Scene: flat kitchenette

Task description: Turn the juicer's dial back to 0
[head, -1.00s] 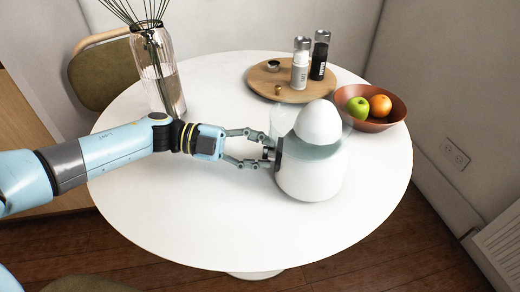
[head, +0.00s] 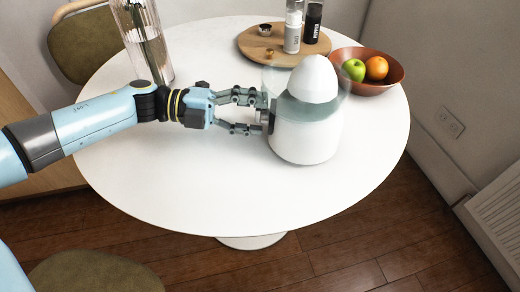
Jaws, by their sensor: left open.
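The white juicer (head: 306,138) stands upright on the round white table, with a white egg-shaped top and a clear bowl around it. Its dark dial (head: 267,121) sticks out on its left side. My left gripper (head: 264,114) comes in from the left with its fingers spread, one above and one below the dial. The fingertips are at the dial, and I cannot tell whether they touch it. The dial's markings cannot be read from here. My right gripper is not in view.
Behind the juicer is a wooden board (head: 262,48) with two shakers. A brown bowl (head: 394,83) with an apple and an orange is at the back right. A glass vase (head: 146,45) stands at the back left. The table's front (head: 220,200) is clear.

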